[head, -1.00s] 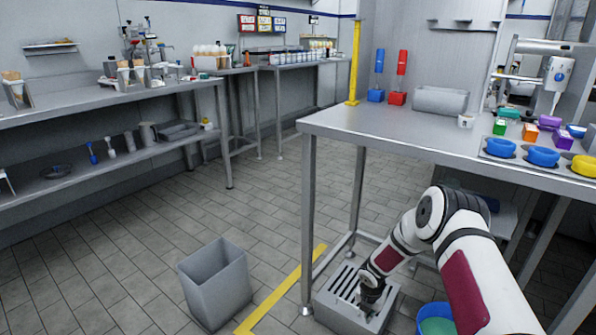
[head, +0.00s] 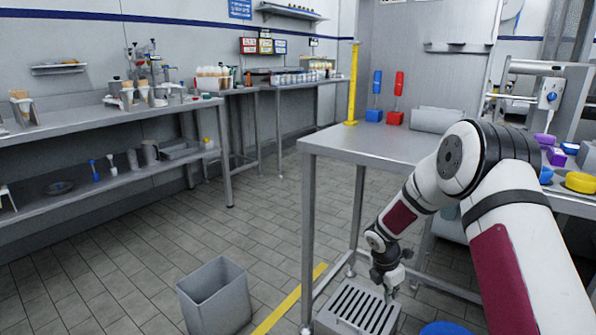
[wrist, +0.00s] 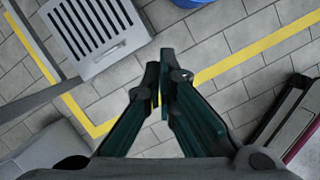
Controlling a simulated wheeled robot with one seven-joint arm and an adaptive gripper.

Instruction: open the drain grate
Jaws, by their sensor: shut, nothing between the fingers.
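The drain grate (head: 358,308) is a grey slotted panel on a low grey box on the floor, beside the steel table's leg. It lies flat as far as I can see. It also shows at the upper left of the wrist view (wrist: 92,28), with dark parallel slots. My gripper (head: 390,287) hangs by the grate's right side in the head view. In the wrist view my gripper (wrist: 163,80) has its dark green fingers together, with nothing between them. Its tips appear apart from the grate, over tiled floor and the yellow line.
A grey open bin (head: 216,300) stands left of the grate, and a blue bucket (head: 445,329) stands to its right. The steel table (head: 375,145) overhangs this area. A yellow floor line (head: 285,305) runs beside the grate. Open tiled floor lies to the left.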

